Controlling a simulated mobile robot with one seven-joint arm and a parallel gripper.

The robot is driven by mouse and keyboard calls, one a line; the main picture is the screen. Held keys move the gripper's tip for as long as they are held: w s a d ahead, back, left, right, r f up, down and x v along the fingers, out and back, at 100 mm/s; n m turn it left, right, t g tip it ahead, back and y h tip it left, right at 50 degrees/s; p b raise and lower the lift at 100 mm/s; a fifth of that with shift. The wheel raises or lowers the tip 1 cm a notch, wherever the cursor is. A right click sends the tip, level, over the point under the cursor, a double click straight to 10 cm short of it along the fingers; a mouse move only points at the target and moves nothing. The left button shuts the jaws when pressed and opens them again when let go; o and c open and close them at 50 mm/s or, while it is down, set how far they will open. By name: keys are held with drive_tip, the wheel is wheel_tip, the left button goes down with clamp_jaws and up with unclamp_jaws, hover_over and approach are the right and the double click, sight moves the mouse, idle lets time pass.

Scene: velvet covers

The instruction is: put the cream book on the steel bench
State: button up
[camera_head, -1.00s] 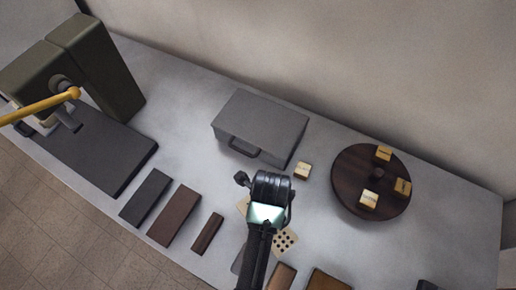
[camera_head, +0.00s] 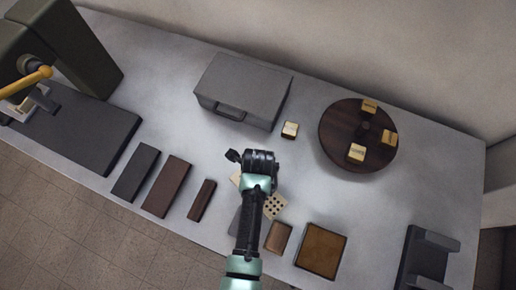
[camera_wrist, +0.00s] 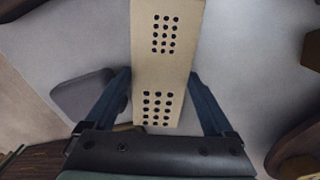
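The steel bench (camera_head: 165,100) is a long pale grey top running across the head view. My gripper (camera_head: 260,160) is low over its middle. A flat cream piece with black dots (camera_head: 274,206) shows partly from under the gripper; I cannot tell if it is the cream book. In the wrist view this cream piece (camera_wrist: 168,75), with two groups of dots, runs between and beyond my gripper's fingers (camera_wrist: 160,82). The fingers are apart, one beside each long edge. Whether they touch it is unclear. No other cream book is plain to see.
A grey case with a handle (camera_head: 243,90) stands behind. A dark round turntable (camera_head: 340,145) holds small cream blocks, and another block (camera_head: 289,130) lies nearby. Dark and brown slabs (camera_head: 166,187) lie front left, brown blocks (camera_head: 321,250) front right. A green press (camera_head: 75,55) stands left.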

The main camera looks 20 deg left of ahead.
drive_tip(key=shift+o, duration=0.6)
wheel_tip(320, 180, up, 12)
drive_tip(key=w+r+n+t+y, duration=0.1)
drive_tip(key=w+r+n+t, duration=0.25)
drive_tip(key=w+r, duration=0.5)
drive_tip(key=w+d+r+n+t, duration=0.1)
drive_tip(key=w+r+n+t, duration=0.3)
drive_tip(key=r, duration=0.7)
drive_tip(key=w+r+n+t+y, duration=0.1)
drive_tip(key=w+r+n+t, duration=0.3)
drive_tip(key=w+r, duration=0.5)
wheel_tip(320, 180, up, 17)
drive_tip(key=d+n+t, duration=0.3)
drive_tip(key=n+t, duration=0.1)
drive_tip(key=t, duration=0.3)
drive_tip(key=s+d+r+n+t+h, duration=0.1)
drive_tip(key=s+r+n+t, duration=0.2)
drive_tip(key=s+r, duration=0.4)
drive_tip(key=s+d+r+n+t+h, duration=0.1)
drive_tip(key=s+r+n+t, duration=0.3)
drive_tip(key=r, duration=1.1)
drive_tip(key=s+d+t, duration=0.1)
drive_tip(key=s+t, duration=0.1)
drive_tip(key=s, duration=0.1)
drive_tip(key=shift+d+r+p, duration=0.2)
drive_tip(key=shift+r+p, duration=0.1)
drive_tip(key=shift+r, duration=0.05)
drive_tip(key=shift+s, duration=0.1)
